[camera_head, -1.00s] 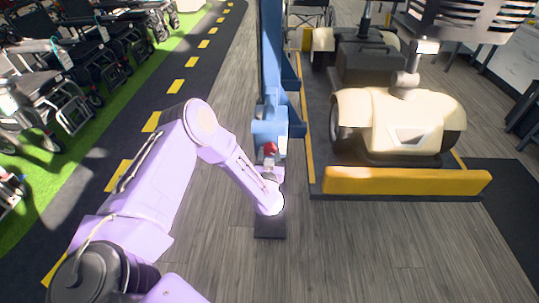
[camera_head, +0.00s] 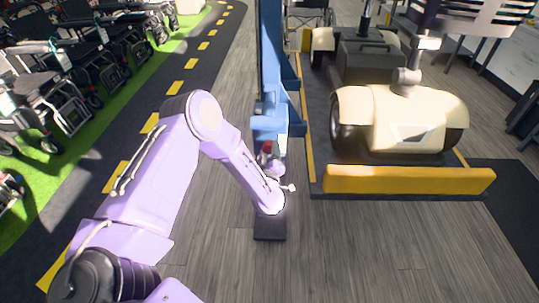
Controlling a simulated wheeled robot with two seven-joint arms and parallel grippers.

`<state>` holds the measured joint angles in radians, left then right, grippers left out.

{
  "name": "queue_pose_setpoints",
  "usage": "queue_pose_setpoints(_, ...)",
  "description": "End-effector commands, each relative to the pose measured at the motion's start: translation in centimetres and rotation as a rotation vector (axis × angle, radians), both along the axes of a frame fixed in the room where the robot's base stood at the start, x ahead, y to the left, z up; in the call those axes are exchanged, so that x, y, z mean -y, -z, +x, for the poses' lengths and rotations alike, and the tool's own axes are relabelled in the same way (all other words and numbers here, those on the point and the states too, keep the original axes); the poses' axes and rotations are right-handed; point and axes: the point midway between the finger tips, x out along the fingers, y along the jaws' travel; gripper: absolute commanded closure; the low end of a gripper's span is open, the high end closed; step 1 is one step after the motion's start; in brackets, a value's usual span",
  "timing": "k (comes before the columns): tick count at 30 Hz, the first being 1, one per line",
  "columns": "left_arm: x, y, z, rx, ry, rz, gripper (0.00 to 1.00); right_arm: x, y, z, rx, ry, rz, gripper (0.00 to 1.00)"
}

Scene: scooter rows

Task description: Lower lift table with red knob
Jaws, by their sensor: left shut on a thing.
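The red knob (camera_head: 267,147) is on the front of the blue lift column (camera_head: 271,75), low down. My left gripper (camera_head: 268,160) is at the knob, shut on it; the fingers are small and partly hidden by my wrist. The lift table (camera_head: 319,125) is a dark platform to the right of the column, with a yellow front ramp edge (camera_head: 408,180). A cream scooter (camera_head: 400,118) stands on it. My right gripper is not in view.
Several wheelchairs (camera_head: 88,62) stand on green turf at the left, beside a dark lane with yellow dashes. Grey wood floor (camera_head: 350,250) in front of the platform is clear. Another wheelchair (camera_head: 308,14) is behind the column.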

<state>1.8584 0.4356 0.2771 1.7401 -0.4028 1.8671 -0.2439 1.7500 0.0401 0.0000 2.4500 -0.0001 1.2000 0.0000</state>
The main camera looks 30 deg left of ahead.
Motion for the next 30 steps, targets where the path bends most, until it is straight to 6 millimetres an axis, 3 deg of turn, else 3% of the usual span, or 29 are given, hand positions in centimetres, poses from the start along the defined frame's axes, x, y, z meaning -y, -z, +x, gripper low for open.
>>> queue_pose_setpoints(15, 0.1, 0.2, -0.1, 0.228, 0.0, -0.379, 0.8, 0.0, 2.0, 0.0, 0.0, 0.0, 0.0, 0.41)
queue_pose_setpoints(30, 0.1, 0.1, -0.1, 0.324, 0.0, -0.538, 0.8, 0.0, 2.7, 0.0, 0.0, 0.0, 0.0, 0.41)
